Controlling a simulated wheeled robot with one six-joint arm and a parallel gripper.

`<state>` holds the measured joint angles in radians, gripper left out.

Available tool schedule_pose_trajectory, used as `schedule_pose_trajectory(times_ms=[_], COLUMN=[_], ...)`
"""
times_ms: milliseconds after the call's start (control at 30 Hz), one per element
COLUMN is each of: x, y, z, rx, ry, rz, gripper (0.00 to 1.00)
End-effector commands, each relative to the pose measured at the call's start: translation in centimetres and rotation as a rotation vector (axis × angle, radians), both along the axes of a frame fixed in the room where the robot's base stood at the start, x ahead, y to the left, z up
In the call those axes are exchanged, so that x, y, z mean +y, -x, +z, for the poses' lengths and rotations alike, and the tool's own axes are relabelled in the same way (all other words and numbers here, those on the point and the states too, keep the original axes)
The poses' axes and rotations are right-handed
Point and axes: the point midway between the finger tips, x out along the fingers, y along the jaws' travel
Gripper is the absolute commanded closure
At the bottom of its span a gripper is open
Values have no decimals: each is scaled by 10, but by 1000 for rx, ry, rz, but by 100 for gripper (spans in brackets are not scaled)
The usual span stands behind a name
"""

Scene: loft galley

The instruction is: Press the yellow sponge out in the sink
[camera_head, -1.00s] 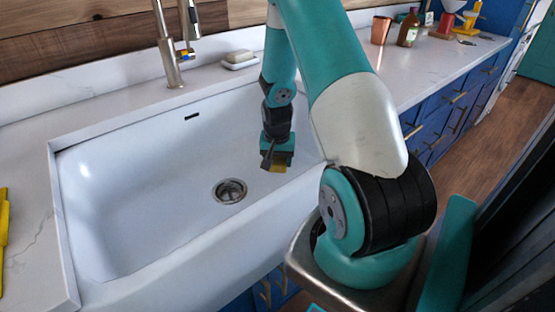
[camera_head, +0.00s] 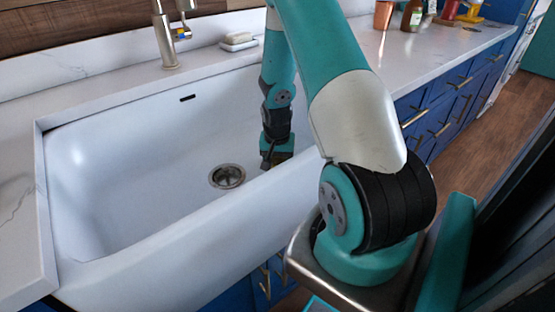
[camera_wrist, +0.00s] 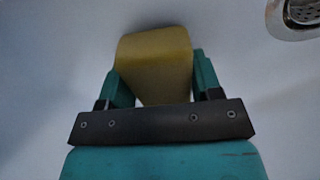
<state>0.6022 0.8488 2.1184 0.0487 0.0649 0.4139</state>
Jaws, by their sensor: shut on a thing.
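The yellow sponge (camera_wrist: 155,60) is between the two fingers of my gripper (camera_wrist: 152,88) in the wrist view, and the fingers are shut on it. In the head view my gripper (camera_head: 272,162) is low inside the white sink (camera_head: 130,190), at its right part, to the right of the drain (camera_head: 227,176). The sponge is mostly hidden there by the gripper and the sink's front wall. The drain also shows at the top right of the wrist view (camera_wrist: 302,14). I cannot tell whether the sponge touches the sink floor.
A faucet (camera_head: 164,40) stands behind the sink. A soap bar on a dish (camera_head: 238,40) sits on the back counter. A copper cup (camera_head: 383,14) and bottles (camera_head: 411,17) stand on the right counter (camera_head: 400,65). The left part of the sink is empty.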

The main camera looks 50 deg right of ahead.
Motion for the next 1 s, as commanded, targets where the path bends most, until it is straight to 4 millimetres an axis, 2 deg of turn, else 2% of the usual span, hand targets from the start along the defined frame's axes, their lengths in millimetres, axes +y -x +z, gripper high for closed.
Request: schedule_pose_trajectory(times_ms=[1000], x=[0], y=[0], z=[-8], rx=[0], ry=[0], rz=[0], gripper=[63])
